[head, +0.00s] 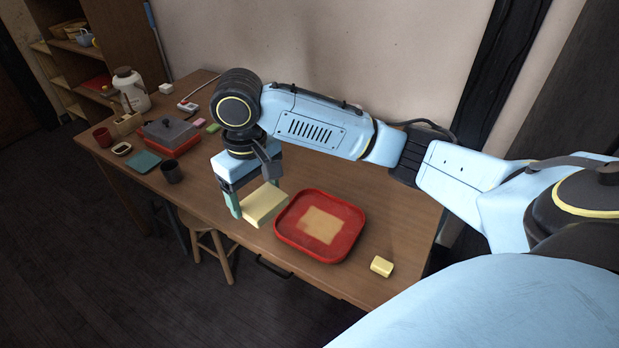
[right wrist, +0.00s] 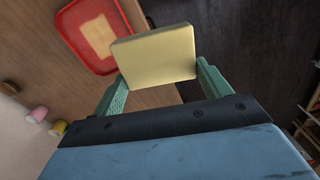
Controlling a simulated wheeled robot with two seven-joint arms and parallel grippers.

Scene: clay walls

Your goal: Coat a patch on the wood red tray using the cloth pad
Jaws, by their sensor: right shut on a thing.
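The wood red tray (head: 284,239) lies on the table's front right part. A light tan patch (head: 321,226) shows on its floor. It also shows in the right wrist view, where the tray (right wrist: 111,70) is at the upper left with the patch (right wrist: 98,37) inside. My right gripper (head: 252,206) is shut on a pale yellow cloth pad (head: 265,204) and holds it just left of the tray, apart from it. In the right wrist view the pad (right wrist: 155,56) sits between the green fingers of the gripper (right wrist: 158,85). My left gripper is not in view.
A small yellow block (head: 381,266) lies right of the tray. A dark cup (head: 172,171), a teal square (head: 145,162), a red box with a grey lid (head: 170,137) and a jar (head: 131,90) stand at the left. A stool (head: 208,241) is under the front edge.

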